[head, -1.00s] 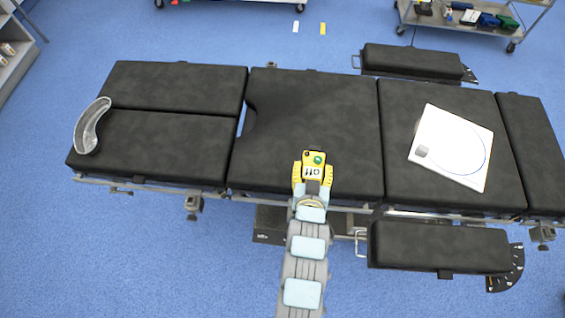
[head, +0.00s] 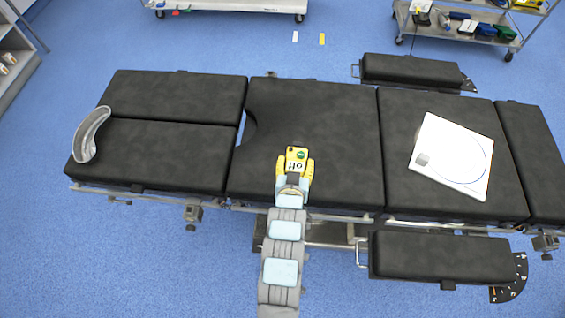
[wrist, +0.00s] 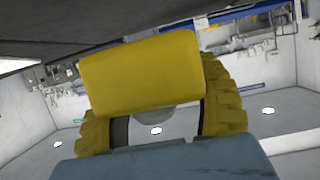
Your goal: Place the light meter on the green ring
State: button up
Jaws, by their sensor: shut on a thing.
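The light meter (head: 297,154) is a small yellow device with a white label and a green spot on its face. My gripper (head: 295,166) is shut on it, with a yellow finger on each side, over the near middle of the black operating table (head: 330,120). In the wrist view the yellow back of the light meter (wrist: 140,75) fills the space between the fingers. A white board (head: 436,132) lies on the table's right section, with a thin ring outline that looks blue and a small grey square. I cannot make out a green ring.
Black side pads (head: 440,256) flank the right part of the table. A cart with several items (head: 470,28) stands at the back right. The table between gripper and board is clear.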

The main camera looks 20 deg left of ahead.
jog(key=w+a+f, duration=0.1)
jog(key=f, duration=0.1)
jog(key=w+a+f, duration=0.1)
jog(key=a+f, duration=0.1)
jog(key=w+a+f, duration=0.1)
jog(key=a+f, duration=0.1)
jog(key=shift+w+a+f+b, duration=0.15)
jog(key=shift+w+b, duration=0.05)
jog(key=shift+b, duration=0.15)
jog(key=shift+w+a+f, duration=0.15)
jog(key=shift+a+f, duration=0.05)
jog(key=shift+f, duration=1.25)
jog(key=shift+f, duration=0.2)
jog(key=o, duration=1.3)
jog(key=shift+c, duration=0.2)
jog(key=shift+f, duration=0.15)
jog(key=p+v, duration=0.1)
jog(key=v, duration=1.6)
jog(key=shift+d+r, duration=0.2)
jog(key=shift+r, duration=0.1)
